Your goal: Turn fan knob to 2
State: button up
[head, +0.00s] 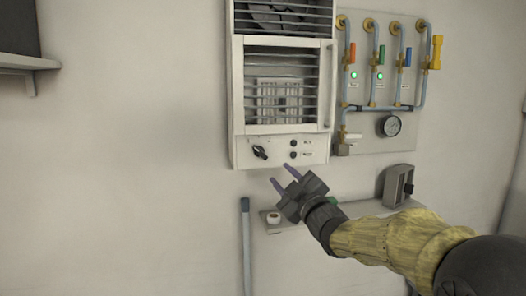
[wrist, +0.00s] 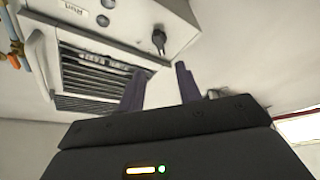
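The white fan unit (head: 240,100) hangs on the wall in the upper middle of the head view, with louvers above a lower control panel. Its black fan knob (head: 260,152) sits at the left of that panel, beside two small dark buttons (head: 293,149). My gripper (head: 283,178) is below and slightly right of the knob, apart from it. Its two purple fingers are spread and empty. In the wrist view the fingers (wrist: 160,85) stand apart, and the knob (wrist: 159,40) shows beyond them near the top. I cannot read the knob's setting.
Right of the fan unit, a wall panel carries blue pipes with coloured valves (head: 380,55), green lights and a round gauge (head: 389,125). Below are a shelf (head: 365,208) and a grey box (head: 398,185). A bluish vertical pipe (head: 246,235) stands lower left. The left wall is mostly bare.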

aim_at(261, 154)
jog(key=p+x, duration=0.4)
jog(key=x, duration=0.6)
jog(key=shift+r+p, duration=0.1)
jog(key=shift+p, duration=0.2)
jog(key=shift+w+a, duration=0.4)
jog(key=shift+w, duration=0.2)
jog(key=shift+d, duration=0.1)
grip_shut()
